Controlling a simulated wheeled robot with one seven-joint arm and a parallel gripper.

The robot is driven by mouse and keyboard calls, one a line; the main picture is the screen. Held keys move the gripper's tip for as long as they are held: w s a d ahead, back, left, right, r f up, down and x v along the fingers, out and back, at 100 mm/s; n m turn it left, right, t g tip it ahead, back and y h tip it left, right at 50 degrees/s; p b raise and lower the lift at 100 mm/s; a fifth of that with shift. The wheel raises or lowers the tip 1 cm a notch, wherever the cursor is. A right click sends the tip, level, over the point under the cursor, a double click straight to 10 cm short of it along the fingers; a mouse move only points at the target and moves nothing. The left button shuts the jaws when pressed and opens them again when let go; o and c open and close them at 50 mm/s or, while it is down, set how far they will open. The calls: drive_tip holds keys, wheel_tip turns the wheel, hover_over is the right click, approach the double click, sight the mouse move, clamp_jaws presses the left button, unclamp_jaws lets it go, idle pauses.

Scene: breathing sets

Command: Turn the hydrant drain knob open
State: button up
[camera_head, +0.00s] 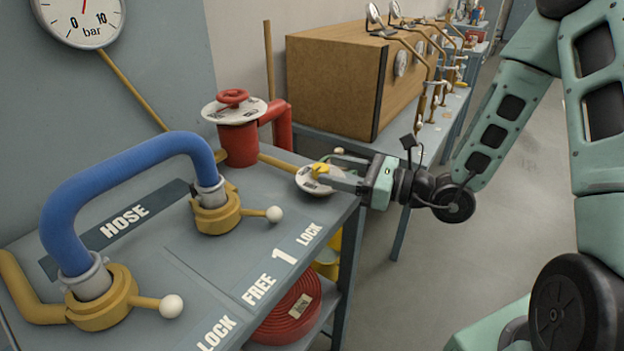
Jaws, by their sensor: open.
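The drain knob (320,169) is a small yellow knob on a round white dial plate (308,188) at the table's right edge. The red hydrant (238,142), with a red handwheel (233,97) over a white dial, stands behind and left of it. My gripper (328,175) reaches in from the right with its jaws open at the yellow knob. The fingers partly cover the knob and the plate. I cannot tell whether they touch the knob.
A blue hose (128,160) arches between two yellow couplings with white-tipped levers at front left. A brown wooden box (330,85) stands on another table behind my gripper. A red coil (288,310) lies below the tabletop. Open floor (420,260) is at right.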

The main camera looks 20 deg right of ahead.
drive_tip(key=p+x, duration=0.1)
drive_tip(key=x, duration=0.4)
drive_tip(key=shift+w+a, duration=0.25)
drive_tip(key=c, duration=1)
